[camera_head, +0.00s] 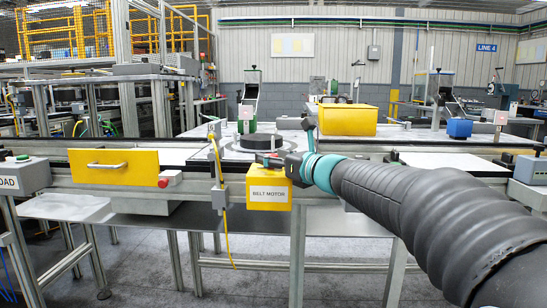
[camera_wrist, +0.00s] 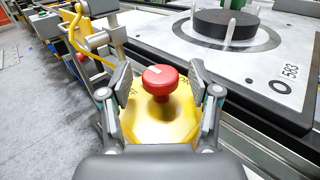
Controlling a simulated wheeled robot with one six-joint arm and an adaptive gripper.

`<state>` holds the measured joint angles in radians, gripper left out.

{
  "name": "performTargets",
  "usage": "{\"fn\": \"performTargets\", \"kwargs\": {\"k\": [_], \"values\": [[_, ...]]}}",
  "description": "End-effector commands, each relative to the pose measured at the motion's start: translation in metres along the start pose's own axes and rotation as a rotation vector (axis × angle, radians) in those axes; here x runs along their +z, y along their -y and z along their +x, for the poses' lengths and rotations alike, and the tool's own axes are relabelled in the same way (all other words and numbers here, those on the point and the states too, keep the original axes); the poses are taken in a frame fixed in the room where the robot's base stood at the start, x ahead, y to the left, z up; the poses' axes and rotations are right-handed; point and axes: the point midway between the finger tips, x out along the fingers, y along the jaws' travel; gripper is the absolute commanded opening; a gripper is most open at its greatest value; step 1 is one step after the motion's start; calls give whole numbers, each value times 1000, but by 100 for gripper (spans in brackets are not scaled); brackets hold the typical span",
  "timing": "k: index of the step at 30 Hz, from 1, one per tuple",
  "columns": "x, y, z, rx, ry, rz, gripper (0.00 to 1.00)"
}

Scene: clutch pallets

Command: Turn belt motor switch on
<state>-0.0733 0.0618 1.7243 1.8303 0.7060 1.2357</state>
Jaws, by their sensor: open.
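The belt motor switch is a red knob (camera_wrist: 160,82) with a pale pointer line, standing on top of a yellow box. The yellow box (camera_head: 268,195) carries a "BELT MOTOR" label and is mounted at the front edge of the conveyor. My gripper (camera_wrist: 158,80) is open in the wrist view, with one finger on each side of the red knob. The fingers look apart from the knob. In the head view my gripper (camera_head: 270,160) is just above the yellow box, and it largely hides the knob.
A yellow drawer-like panel (camera_head: 114,169) with a handle and a small red-button box (camera_head: 170,178) are to the left. A yellow cable (camera_head: 224,215) hangs left of the switch box. A black disc (camera_wrist: 227,23) sits on the white pallet (camera_wrist: 285,70) behind the switch.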

Motion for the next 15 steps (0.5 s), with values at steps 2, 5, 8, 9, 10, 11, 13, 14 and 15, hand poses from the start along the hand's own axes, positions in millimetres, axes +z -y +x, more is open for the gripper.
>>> {"fn": "performTargets", "kwargs": {"k": [2, 5, 8, 9, 10, 11, 13, 14, 15], "values": [[0, 0, 0, 0, 0, 0, 62], [0, 0, 0, 0, 0, 0, 37], [0, 0, 0, 0, 0, 0, 12], [0, 0, 0, 0, 0, 0, 4], [0, 0, 0, 0, 0, 0, 4], [0, 0, 0, 0, 0, 0, 4], [0, 0, 0, -1, 0, -1, 3], [0, 0, 0, -2, 0, -1, 3], [0, 0, 0, -5, 1, -1, 3]]}}
